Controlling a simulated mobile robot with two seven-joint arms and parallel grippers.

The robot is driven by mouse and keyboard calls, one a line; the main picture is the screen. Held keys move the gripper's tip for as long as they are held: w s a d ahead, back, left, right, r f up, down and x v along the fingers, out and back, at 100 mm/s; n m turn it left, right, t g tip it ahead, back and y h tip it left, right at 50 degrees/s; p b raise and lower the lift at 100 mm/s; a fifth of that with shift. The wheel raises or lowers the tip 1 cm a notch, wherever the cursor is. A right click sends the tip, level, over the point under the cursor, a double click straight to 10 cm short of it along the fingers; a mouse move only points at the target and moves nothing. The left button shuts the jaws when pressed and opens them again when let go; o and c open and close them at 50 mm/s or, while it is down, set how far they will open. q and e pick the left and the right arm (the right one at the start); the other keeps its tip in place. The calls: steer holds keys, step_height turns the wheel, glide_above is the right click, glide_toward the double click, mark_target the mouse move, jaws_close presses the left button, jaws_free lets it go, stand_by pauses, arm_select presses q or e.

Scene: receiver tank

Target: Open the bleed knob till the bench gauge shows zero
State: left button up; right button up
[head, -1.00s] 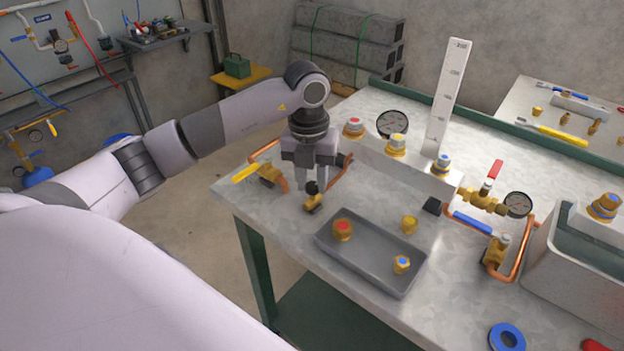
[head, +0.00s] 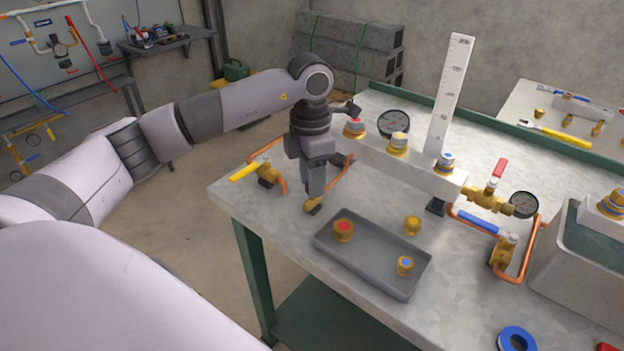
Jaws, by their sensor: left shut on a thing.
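My left gripper (head: 314,190) points straight down at the bench's near left, shut on the bleed knob. The knob itself is hidden by the fingers; its small brass fitting (head: 312,205) shows just below them. One round dial gauge (head: 393,123) stands behind the grey manifold block (head: 410,167). Another gauge (head: 523,204) sits at the right end of the brass and copper piping. Both needles are too small to read. My right gripper is not in view.
A yellow-handled valve (head: 245,171) and copper pipe stand close left of the gripper. A grey tray (head: 372,273) with brass caps lies in front right. A tall white scale (head: 449,95) rises behind the block. A blue-handled valve (head: 476,222) is at right.

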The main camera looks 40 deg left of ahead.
arm_select(q)
steer(key=m+b, duration=0.1)
steer(key=m, duration=0.3)
steer(key=shift+w+m, duration=0.1)
steer(key=shift+m, duration=0.2)
steer(key=m+b, duration=0.1)
steer(key=m, duration=0.3)
steer(key=shift+m, duration=0.3)
steer(key=m, duration=0.4)
steer(key=shift+d+r+y+b, duration=0.1)
steer(key=shift+y+b, duration=0.2)
steer(key=shift+b, duration=0.1)
steer(key=m, duration=0.3)
steer(key=shift+m+b, duration=0.35)
steer(key=shift+m, duration=0.95)
steer(key=o, duration=1.1)
steer(key=shift+c, duration=0.2)
